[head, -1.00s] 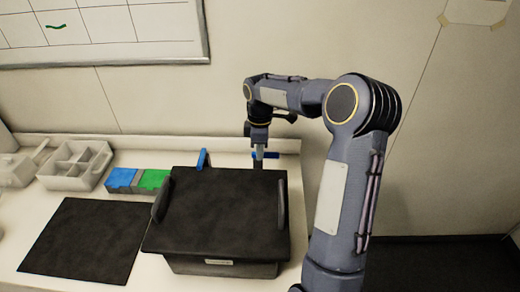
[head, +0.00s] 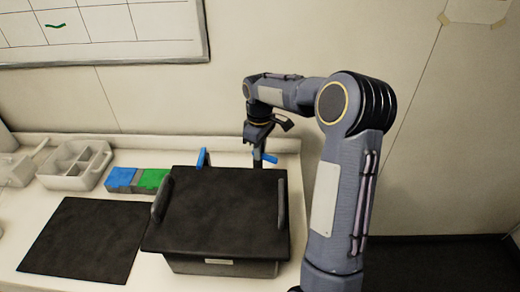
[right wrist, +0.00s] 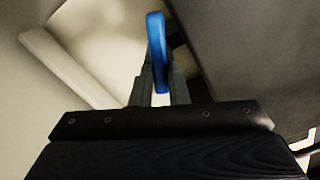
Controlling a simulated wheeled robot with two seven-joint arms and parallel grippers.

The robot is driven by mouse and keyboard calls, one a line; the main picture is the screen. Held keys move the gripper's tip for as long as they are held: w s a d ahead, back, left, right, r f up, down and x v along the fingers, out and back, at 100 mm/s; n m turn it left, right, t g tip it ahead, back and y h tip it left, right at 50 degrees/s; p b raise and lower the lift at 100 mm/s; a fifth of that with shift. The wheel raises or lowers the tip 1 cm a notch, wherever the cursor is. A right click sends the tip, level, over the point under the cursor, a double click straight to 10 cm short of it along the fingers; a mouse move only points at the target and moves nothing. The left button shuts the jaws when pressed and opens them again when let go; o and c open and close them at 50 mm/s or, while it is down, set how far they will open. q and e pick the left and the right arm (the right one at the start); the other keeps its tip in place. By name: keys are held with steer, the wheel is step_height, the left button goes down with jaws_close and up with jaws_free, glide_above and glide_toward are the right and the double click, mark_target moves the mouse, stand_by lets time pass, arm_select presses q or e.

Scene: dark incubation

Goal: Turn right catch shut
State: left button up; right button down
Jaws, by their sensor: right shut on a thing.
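The right catch is a blue lever (head: 270,158) at the back right of the black box (head: 215,210). It lies at a slant in the head view. My right gripper (head: 259,156) points down behind the box's back edge and is shut on the right catch. In the right wrist view the blue lever (right wrist: 157,45) stands between the two grey fingers (right wrist: 160,90). The left catch, also blue (head: 202,158), stands up at the box's back edge. The foot of the right catch is hidden behind the lid and fingers. My left gripper is not in view.
A black mat (head: 85,240) lies left of the box. Blue and green blocks (head: 138,179) and a grey divided tray (head: 75,165) stand behind the mat. The wall (head: 200,110) rises close behind the counter. The box lid has dark upright handles (head: 161,200) at its sides.

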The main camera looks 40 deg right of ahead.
steer(key=m, duration=0.6)
steer(key=shift+a+r, duration=0.1)
steer(key=shift+a, duration=0.05)
steer(key=m, duration=0.6)
steer(key=shift+w+a+m, duration=0.1)
steer(key=shift+a+m, duration=0.05)
steer(key=shift+m, duration=0.15)
steer(key=c, duration=1.4)
jaws_free()
step_height(320, 180, up, 8)
steer(key=shift+f, duration=0.1)
